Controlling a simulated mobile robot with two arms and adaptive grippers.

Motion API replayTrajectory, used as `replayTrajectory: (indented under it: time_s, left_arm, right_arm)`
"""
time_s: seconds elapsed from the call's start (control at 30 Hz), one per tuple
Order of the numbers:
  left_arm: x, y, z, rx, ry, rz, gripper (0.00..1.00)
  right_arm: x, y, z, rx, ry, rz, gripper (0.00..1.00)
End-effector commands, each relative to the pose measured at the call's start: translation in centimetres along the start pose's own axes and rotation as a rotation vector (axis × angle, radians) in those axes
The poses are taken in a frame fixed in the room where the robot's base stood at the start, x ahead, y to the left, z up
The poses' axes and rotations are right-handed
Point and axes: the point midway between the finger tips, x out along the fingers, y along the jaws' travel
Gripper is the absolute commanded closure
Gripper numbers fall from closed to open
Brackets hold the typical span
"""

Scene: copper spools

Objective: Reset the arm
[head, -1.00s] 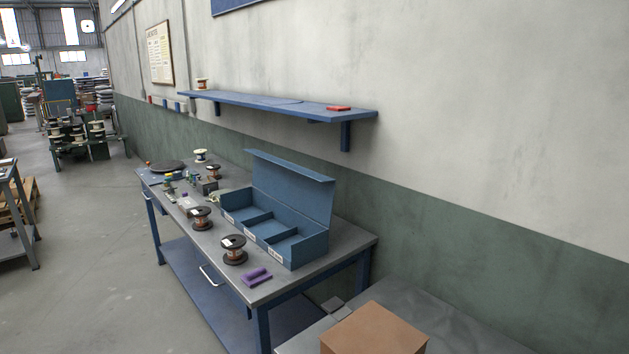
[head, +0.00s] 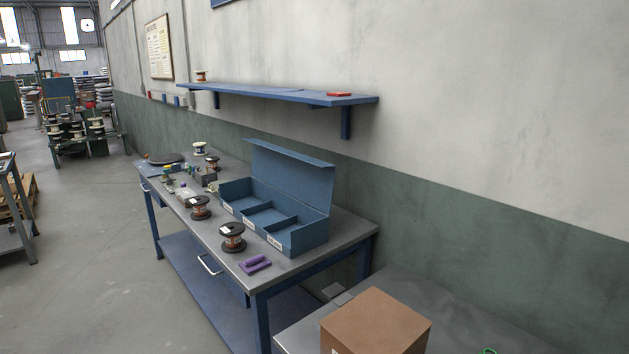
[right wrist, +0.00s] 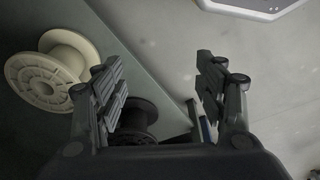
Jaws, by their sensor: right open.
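My right gripper (right wrist: 158,85) shows in the right wrist view, its two dark fingers spread apart with nothing between the tips. Behind it are a cream spool (right wrist: 45,70) at the left and a dark spool (right wrist: 138,115) partly hidden by the left finger. Neither gripper shows in the head view. There, two copper spools, a nearer one (head: 232,237) and a farther one (head: 200,207), stand on the workbench (head: 345,228). They are in front of an open blue box (head: 300,238) with empty compartments.
A purple item (head: 255,265) lies near the bench's front corner. A cardboard box (head: 375,322) sits on a grey surface at the bottom right. A blue shelf (head: 290,95) is on the wall above. The floor to the left of the bench is open.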

Motion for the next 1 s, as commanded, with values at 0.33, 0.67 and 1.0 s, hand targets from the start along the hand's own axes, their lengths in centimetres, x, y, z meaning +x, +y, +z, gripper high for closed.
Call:
replayTrajectory:
  time_s: [0.33,0.67,1.0]
  left_arm:
    - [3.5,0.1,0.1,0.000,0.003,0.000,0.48]
    - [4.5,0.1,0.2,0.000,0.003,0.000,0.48]
    - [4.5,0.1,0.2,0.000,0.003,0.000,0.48]
  right_arm:
    - [12.6,-0.6,13.1,-0.017,-0.075,-0.007,0.35]
    - [15.2,-0.6,19.4,-0.025,-0.100,-0.009,0.35]
    - [15.2,-0.6,19.4,-0.025,-0.100,-0.009,0.35]
